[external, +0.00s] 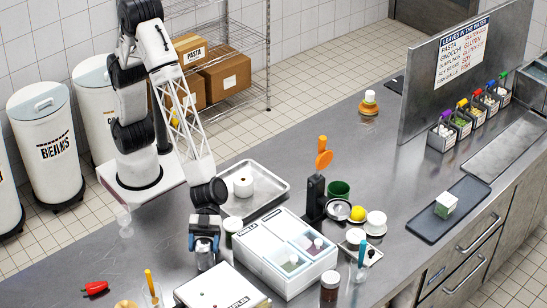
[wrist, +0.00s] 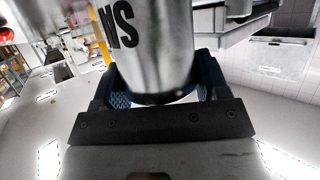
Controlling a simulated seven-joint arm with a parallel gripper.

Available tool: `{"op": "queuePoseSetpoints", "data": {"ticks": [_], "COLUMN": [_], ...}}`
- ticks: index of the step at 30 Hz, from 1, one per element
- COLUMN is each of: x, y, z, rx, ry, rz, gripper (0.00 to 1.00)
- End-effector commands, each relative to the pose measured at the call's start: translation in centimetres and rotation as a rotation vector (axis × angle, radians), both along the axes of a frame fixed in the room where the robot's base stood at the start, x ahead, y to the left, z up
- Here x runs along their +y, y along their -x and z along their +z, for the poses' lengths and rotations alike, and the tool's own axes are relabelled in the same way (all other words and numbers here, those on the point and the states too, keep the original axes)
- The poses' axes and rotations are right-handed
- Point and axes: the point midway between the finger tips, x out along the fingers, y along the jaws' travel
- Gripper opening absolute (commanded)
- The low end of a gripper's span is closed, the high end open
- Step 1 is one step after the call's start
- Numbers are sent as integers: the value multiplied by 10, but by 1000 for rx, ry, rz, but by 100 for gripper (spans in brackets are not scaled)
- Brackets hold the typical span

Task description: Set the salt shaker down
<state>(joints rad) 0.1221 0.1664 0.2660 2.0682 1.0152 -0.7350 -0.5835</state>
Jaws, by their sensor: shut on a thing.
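My gripper (external: 205,245) is low over the near left part of the steel counter, behind a white box. Its blue-padded fingers are shut on a silver metal cylinder, the salt shaker (external: 205,260). In the wrist view the shaker (wrist: 150,50) stands between the two fingers (wrist: 160,90), with large black letters on its side, only partly in view. The shaker looks about upright. I cannot tell whether its bottom touches the counter.
The white labelled box (external: 218,290) is close in front of the shaker. A white two-compartment container (external: 262,268) stands to the right. A metal tray (external: 280,190) lies behind. A red pepper (external: 95,288) and a glass with an orange stick (external: 150,288) are at left.

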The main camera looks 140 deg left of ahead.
Motion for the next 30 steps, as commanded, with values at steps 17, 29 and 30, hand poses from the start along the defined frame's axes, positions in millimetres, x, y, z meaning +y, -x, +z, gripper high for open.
{"op": "queuePoseSetpoints", "data": {"ticks": [17,29,30], "x": [0,0,0], "y": [0,0,0], "z": [-14,-14,-13], "rx": [0,0,0], "ry": [0,0,0], "rz": [0,0,0], "gripper": [39,93,93]}}
